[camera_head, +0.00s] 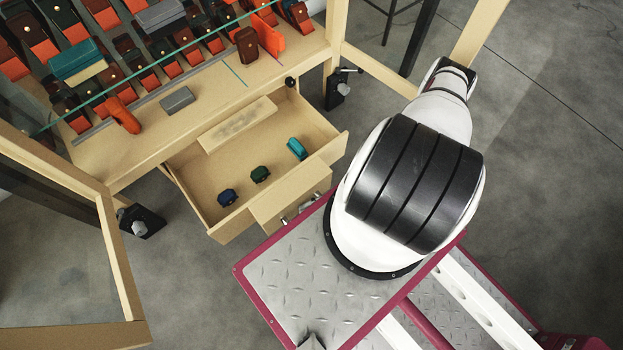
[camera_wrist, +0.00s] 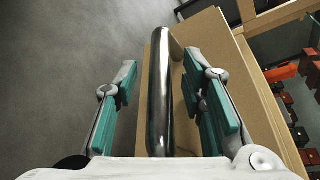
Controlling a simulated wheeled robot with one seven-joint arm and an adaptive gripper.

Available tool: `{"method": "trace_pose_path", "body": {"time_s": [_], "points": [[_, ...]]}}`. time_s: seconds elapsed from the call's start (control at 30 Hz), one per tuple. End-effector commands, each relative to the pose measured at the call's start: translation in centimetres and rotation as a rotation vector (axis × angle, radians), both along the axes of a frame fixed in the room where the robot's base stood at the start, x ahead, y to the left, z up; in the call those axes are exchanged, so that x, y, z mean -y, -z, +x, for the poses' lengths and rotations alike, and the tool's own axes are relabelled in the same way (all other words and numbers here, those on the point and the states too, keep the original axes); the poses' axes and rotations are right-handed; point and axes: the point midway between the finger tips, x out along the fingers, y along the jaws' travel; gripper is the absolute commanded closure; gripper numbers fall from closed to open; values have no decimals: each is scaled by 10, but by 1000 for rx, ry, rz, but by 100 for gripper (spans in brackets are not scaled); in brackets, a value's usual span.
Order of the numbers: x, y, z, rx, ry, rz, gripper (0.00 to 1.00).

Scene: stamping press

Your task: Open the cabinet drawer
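The wooden cabinet drawer (camera_head: 190,195) stands pulled out from the cabinet in the head view, its inside showing. Its metal bar handle (camera_head: 298,210) is on the front panel (camera_head: 275,208), at the side near my base; the handle also shows as a shiny bar in the wrist view (camera_wrist: 160,85). My gripper (camera_wrist: 165,105) is open, with one teal-padded finger on each side of the bar. Gaps show between the bar and both pads. In the head view I cannot make out my gripper.
Blue (camera_head: 228,197), green (camera_head: 260,174) and teal (camera_head: 297,148) small objects lie in the drawer, along with a wooden block (camera_head: 237,125). Above it, a cabinet shelf holds rows of red and dark pieces. A framed door (camera_head: 120,255) stands at the left. My own base is close to the drawer front.

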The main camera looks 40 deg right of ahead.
Motion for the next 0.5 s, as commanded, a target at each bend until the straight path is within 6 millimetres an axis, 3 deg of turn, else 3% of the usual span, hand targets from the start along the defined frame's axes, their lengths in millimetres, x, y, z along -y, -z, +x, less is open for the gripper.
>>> {"method": "trace_pose_path", "body": {"time_s": [0.17,0.5], "points": [[12,-2,-3,0,2,-2,63],[74,-16,-25,1,2,-4,63]]}}
